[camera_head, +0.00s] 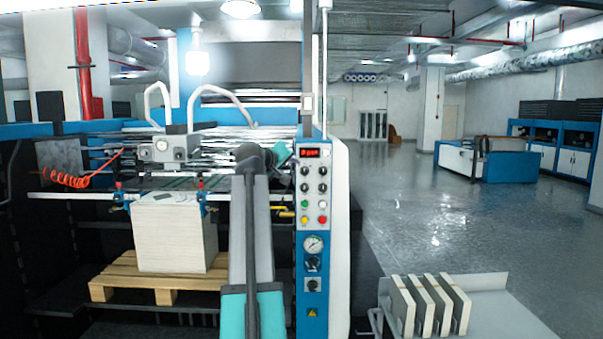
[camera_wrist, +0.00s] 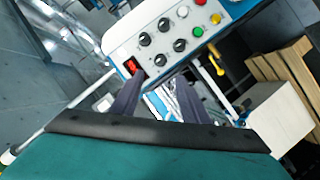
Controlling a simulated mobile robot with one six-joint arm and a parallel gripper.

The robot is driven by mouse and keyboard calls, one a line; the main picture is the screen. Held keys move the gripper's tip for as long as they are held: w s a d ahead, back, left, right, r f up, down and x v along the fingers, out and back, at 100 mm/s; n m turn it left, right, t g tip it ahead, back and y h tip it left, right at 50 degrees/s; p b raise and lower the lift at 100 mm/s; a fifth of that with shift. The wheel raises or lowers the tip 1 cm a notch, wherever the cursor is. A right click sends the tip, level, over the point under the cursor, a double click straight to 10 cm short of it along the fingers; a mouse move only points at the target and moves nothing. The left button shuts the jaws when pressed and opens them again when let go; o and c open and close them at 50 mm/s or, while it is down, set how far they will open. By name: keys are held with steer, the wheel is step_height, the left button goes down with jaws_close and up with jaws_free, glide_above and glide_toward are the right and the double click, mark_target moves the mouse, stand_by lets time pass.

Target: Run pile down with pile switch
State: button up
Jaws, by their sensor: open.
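The blue-edged control panel (camera_head: 313,185) stands at the right end of the machine, with a red-lit display (camera_head: 310,152), several black knobs and coloured buttons. Below are a round gauge (camera_head: 313,244) and two dark switches, one at the lower position (camera_head: 312,285). I cannot read which control is the pile switch. The white paper pile (camera_head: 175,238) sits on a wooden pallet (camera_head: 160,278), left of the panel. In the wrist view, my gripper (camera_wrist: 155,92) is open, its two dark fingers pointing at the panel (camera_wrist: 170,35) near the display. I cannot tell whether they touch it. My arm partly hides the machine.
A red coiled hose (camera_head: 70,179) hangs at the left of the feeder. A pale table (camera_head: 485,310) with several upright boards stands at lower right. A yellow handle (camera_wrist: 214,58) sticks out beside the panel.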

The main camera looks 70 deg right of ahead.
mark_target(304, 171)
steer(key=shift+d, duration=0.15)
steer(key=p+x, duration=0.3)
steer(key=x, duration=0.9)
steer(key=shift+d, duration=0.2)
steer(key=shift+d+f, duration=0.25)
steer(key=shift+d, duration=0.3)
steer(key=c, duration=1)
steer(key=shift+w+a, duration=0.15)
steer(key=shift+a, duration=0.05)
jaws_close()
steer(key=shift+d, duration=0.1)
